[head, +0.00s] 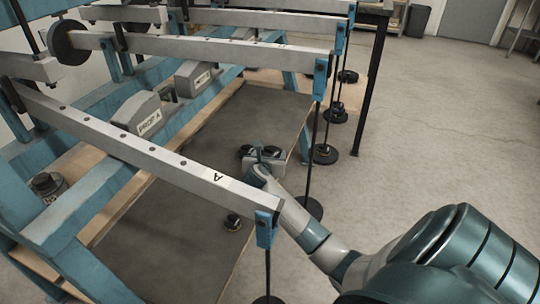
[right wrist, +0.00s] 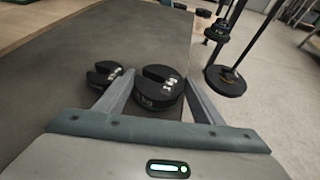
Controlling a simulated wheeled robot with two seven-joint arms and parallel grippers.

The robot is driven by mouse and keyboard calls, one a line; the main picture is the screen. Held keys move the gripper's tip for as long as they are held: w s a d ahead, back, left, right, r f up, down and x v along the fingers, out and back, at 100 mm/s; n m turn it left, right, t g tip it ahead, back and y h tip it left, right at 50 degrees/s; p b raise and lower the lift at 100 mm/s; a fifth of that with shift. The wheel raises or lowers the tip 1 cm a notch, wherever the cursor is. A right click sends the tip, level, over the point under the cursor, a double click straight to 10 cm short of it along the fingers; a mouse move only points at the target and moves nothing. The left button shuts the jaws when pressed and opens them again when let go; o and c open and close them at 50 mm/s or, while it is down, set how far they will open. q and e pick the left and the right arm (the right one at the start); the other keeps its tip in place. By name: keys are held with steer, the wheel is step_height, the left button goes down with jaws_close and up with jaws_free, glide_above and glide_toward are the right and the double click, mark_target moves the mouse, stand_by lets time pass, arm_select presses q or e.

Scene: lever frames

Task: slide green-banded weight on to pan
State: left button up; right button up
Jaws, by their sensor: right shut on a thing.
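My right gripper (head: 262,163) is over the dark grey mat, beyond the beam marked A. In the right wrist view, its fingers (right wrist: 158,103) are shut on a black slotted weight (right wrist: 158,90) with white markings. A round black pan (right wrist: 226,82) hangs on a rod to the right in the right wrist view. My left gripper is out of view.
The beam marked A (head: 150,160) crosses in front, with its hanging rod at the right end. Other beams (head: 210,48) and hanging rods with black pans (head: 324,154) stand beyond. A grey block marked PROP A (head: 146,117) is at the left. The floor (head: 440,130) at right is clear.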

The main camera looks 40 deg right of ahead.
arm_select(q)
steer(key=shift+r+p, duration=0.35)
arm_select(e)
steer(key=shift+f, duration=0.15)
stand_by(0.5)
